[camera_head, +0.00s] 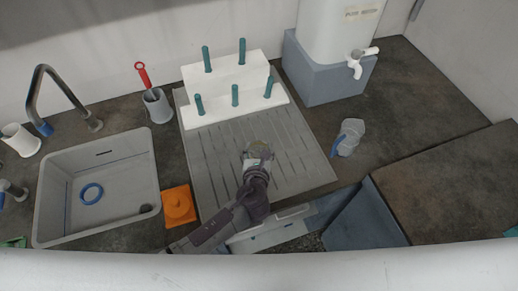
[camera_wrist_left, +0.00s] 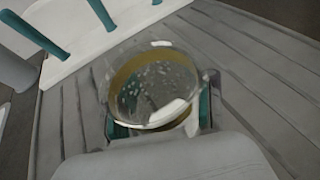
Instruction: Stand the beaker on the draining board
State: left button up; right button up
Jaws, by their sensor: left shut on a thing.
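The beaker (camera_wrist_left: 155,85) is clear, with a yellowish band and droplets or specks inside. My left gripper (camera_head: 256,160) is shut on it, with a finger on either side in the left wrist view (camera_wrist_left: 160,122). The beaker shows small at the gripper's tip in the head view (camera_head: 259,146). It is over the middle of the grey ribbed draining board (camera_head: 222,152). I cannot tell whether its base touches the board. My right gripper is not in view.
A white rack with teal pegs (camera_head: 232,78) stands at the board's back. The sink (camera_head: 100,175) and an orange block (camera_head: 179,205) are left. The board's right half is clear.

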pick_arm(q)
jog(key=shift+f, duration=0.15)
jog(key=o, duration=1.4)
jog(key=shift+c, duration=0.2)
jog(key=shift+s+r, duration=0.15)
jog(key=shift+r, duration=0.1)
jog(key=v, duration=1.1)
jog(key=shift+s+r, duration=0.15)
jog(key=shift+s, duration=0.15)
